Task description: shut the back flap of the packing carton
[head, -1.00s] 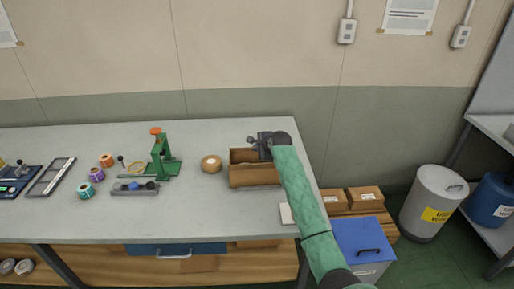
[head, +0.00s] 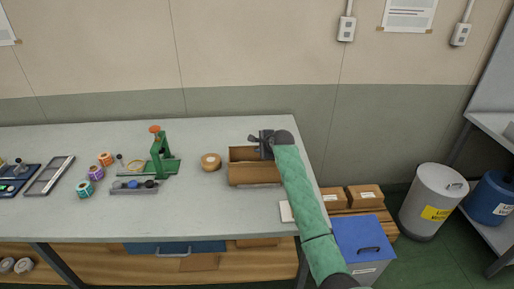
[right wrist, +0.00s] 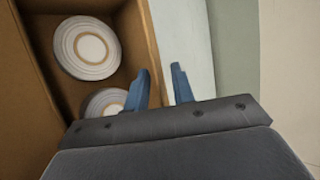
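The brown packing carton (head: 254,175) stands open at the right part of the bench. In the right wrist view, white rolls with brown cores (right wrist: 90,47) lie inside it. My right gripper (head: 256,142) is over the carton's back edge. Its two blue fingertips (right wrist: 161,78) are apart, one over the carton's inside and one beyond the carton wall (right wrist: 150,50). Nothing clearly shows gripped between them. The back flap is largely hidden by the gripper, and I cannot tell its angle. My left gripper is not in view.
A tan tape roll (head: 211,161) lies left of the carton. A green press (head: 161,160) stands further left, with small coloured rolls (head: 97,173) beside it. A white pad (head: 286,211) lies at the bench's right front. The bench between carton and front edge is clear.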

